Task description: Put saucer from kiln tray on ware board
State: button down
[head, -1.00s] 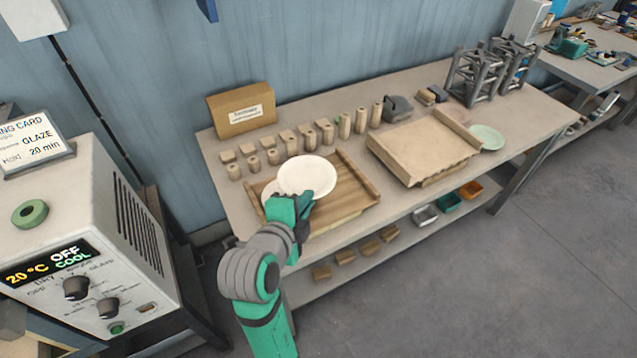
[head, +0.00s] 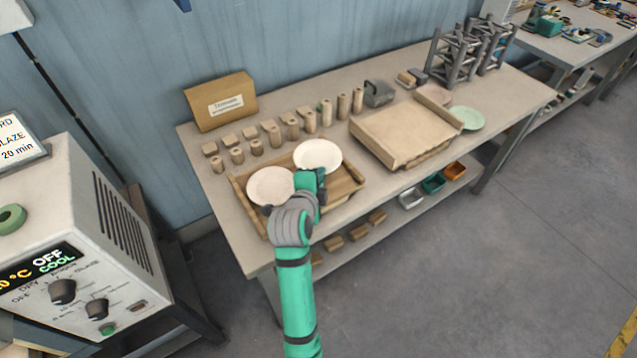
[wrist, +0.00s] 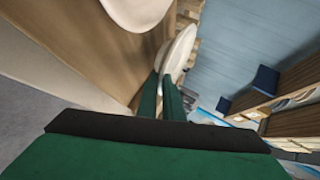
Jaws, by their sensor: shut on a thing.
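A white saucer (head: 317,155) is over the back right part of a brown wooden board with side rails (head: 345,184). My gripper (head: 316,178) is shut on its near rim. The wrist view shows this saucer (wrist: 180,52) nearly edge-on between the fingers (wrist: 160,95). I cannot tell whether it touches the board. A second, off-white saucer (head: 270,186) lies on the left part of the same board, close beside the held one. It also shows in the wrist view (wrist: 137,10). My arm hides the board's near middle.
A paler railed tray (head: 400,135) stands empty to the right. Several clay cylinders and blocks (head: 293,128) line up behind the board, with a cardboard box (head: 221,101) at the back left.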

jog(key=shift+a+f, duration=0.1)
jog(key=shift+f, duration=1.5)
jog(key=shift+w, duration=0.1)
jog(key=c, duration=2.2)
grip_release()
jog(key=shift+f, duration=0.1)
